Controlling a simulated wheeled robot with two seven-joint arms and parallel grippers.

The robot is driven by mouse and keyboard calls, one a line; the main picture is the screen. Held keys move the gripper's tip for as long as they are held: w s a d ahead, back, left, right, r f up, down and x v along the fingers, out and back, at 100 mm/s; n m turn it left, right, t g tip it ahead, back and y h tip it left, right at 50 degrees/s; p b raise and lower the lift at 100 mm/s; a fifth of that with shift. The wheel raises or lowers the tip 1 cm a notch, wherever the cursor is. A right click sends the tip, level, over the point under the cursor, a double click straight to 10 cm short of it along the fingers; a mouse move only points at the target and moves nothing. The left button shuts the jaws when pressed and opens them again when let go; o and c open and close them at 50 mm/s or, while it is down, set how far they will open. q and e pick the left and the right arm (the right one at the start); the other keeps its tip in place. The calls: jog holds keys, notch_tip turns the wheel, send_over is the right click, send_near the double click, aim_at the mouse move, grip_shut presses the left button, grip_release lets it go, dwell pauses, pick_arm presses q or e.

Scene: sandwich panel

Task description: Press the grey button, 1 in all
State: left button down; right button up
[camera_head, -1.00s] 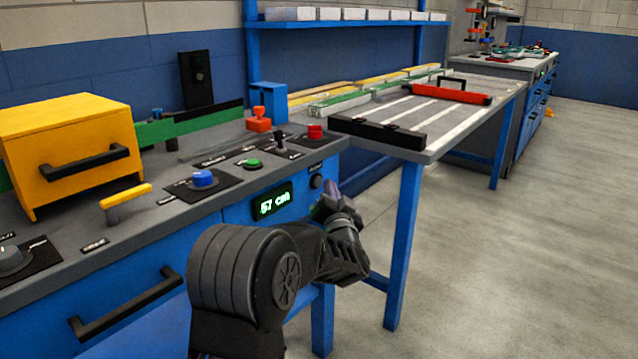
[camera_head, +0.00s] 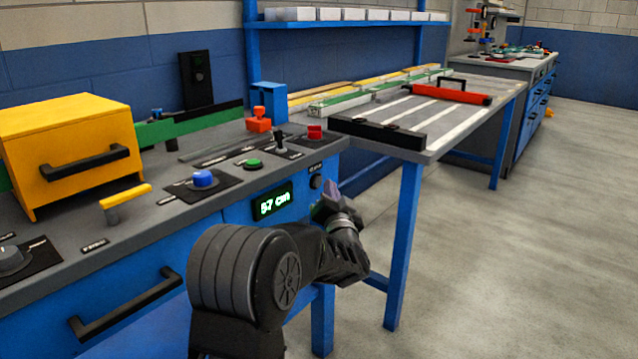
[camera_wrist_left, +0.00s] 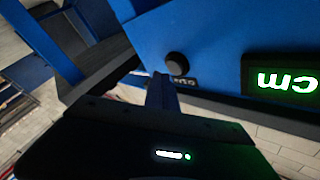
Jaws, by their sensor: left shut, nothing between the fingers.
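The grey button, a small dark round knob (camera_head: 316,182), sticks out of the blue front face of the bench, to the right of the green-lit display. It also shows in the left wrist view (camera_wrist_left: 177,63), above a small label. My left gripper (camera_head: 331,190) is shut and empty, just to the right of the button in the head view. In the left wrist view its fingertips (camera_wrist_left: 160,76) are just below and left of the button. I cannot tell whether they touch it. My right gripper is not in view.
The display (camera_head: 272,204) reads 57 cm. On the bench top are a blue button (camera_head: 203,178), a green button (camera_head: 253,163), a red control (camera_head: 315,132), a small lever and a yellow box (camera_head: 70,150). A worktable (camera_head: 460,118) stands behind; the floor at right is clear.

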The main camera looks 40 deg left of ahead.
pick_arm(q)
jog(key=shift+a, duration=0.15)
dwell(0.6)
jog(key=shift+a, duration=0.3)
jog(key=shift+a, duration=0.45)
dwell(0.8)
jog(key=shift+d, duration=0.1)
jog(key=shift+d+p, duration=0.5)
jog(key=shift+d, duration=0.2)
jog(key=shift+d+p, duration=0.85)
jog(key=shift+d, duration=1.7)
